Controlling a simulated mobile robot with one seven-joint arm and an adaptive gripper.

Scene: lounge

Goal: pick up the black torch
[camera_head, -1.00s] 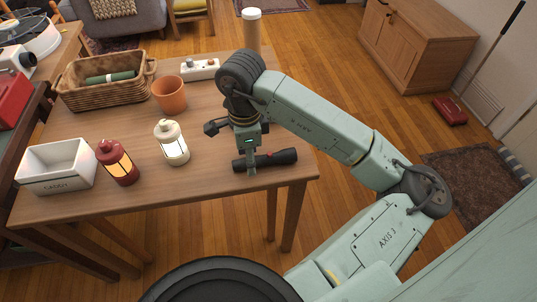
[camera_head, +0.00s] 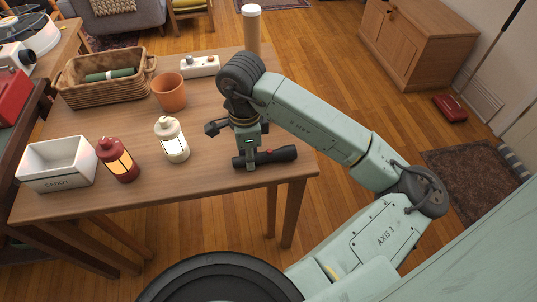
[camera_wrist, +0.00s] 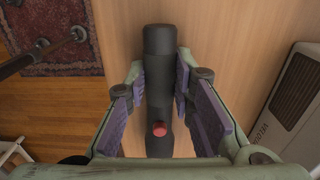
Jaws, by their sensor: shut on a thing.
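The black torch (camera_head: 279,156) lies on the wooden table near its front right edge. In the wrist view the torch (camera_wrist: 160,90) runs lengthwise between the jaws, with a red button on its near part. My gripper (camera_head: 250,163) comes down over the torch from above. In the wrist view my gripper (camera_wrist: 160,85) has its purple pads closed in on both sides of the torch's body. In the head view the fingers hide part of the torch. I cannot tell any gap between torch and table.
A white lantern (camera_head: 173,141), a red lantern (camera_head: 116,160) and a white caddy (camera_head: 58,178) stand left on the table (camera_head: 200,185). Behind are an orange pot (camera_head: 170,94), a wicker basket (camera_head: 75,88), a power strip (camera_head: 201,66) and a tall tan cylinder (camera_head: 252,32).

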